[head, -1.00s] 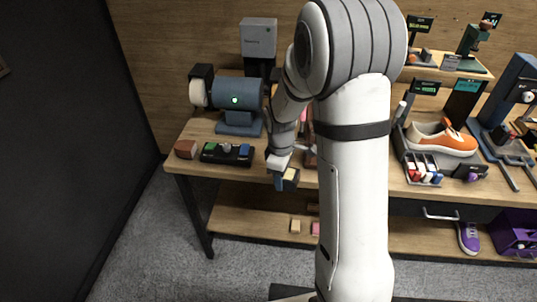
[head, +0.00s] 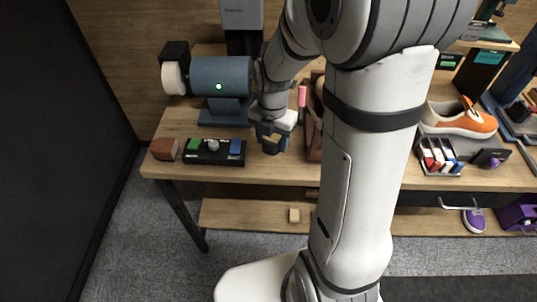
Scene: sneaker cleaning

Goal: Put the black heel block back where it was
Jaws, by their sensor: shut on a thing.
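My gripper (head: 270,138) is in the head view, in front of the blue grinding machine and above the front part of the tabletop. It is shut on a small dark block with a tan patch on top, which looks like the black heel block (head: 271,149). The fingers hide part of the block. I cannot tell from this view whether its underside touches the table.
The blue grinder (head: 222,80) stands behind. A black button panel (head: 214,158) and a brown block (head: 164,148) lie left of my gripper. A brown box (head: 314,142) stands close on its right. A tan block (head: 294,215) sits on the lower shelf (head: 245,214).

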